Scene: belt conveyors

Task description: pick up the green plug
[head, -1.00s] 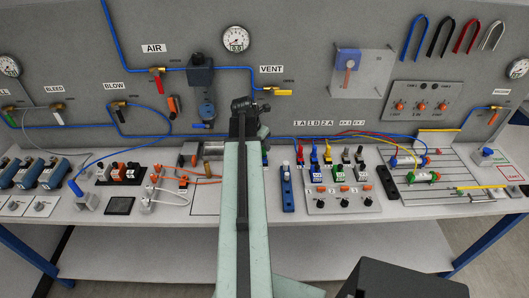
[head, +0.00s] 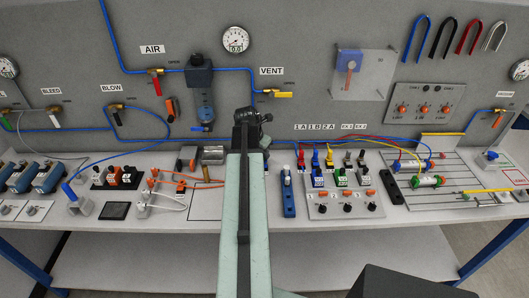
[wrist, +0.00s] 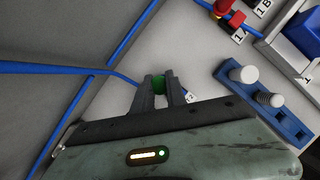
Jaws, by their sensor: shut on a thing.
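The green plug (wrist: 158,84) shows in the wrist view as a small round green piece between the two dark fingertips. My gripper (wrist: 158,88) is shut on it. What lies under the plug is hidden, and I cannot tell whether it is clear of the bench. In the head view my arm reaches straight ahead over the bench, and it hides the gripper and the plug.
A blue block with white pegs (wrist: 262,98) stands right of my gripper; it also shows in the head view (head: 288,190). A blue tube (wrist: 55,68) runs close on the left. The socket panel (head: 345,207) lies further right.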

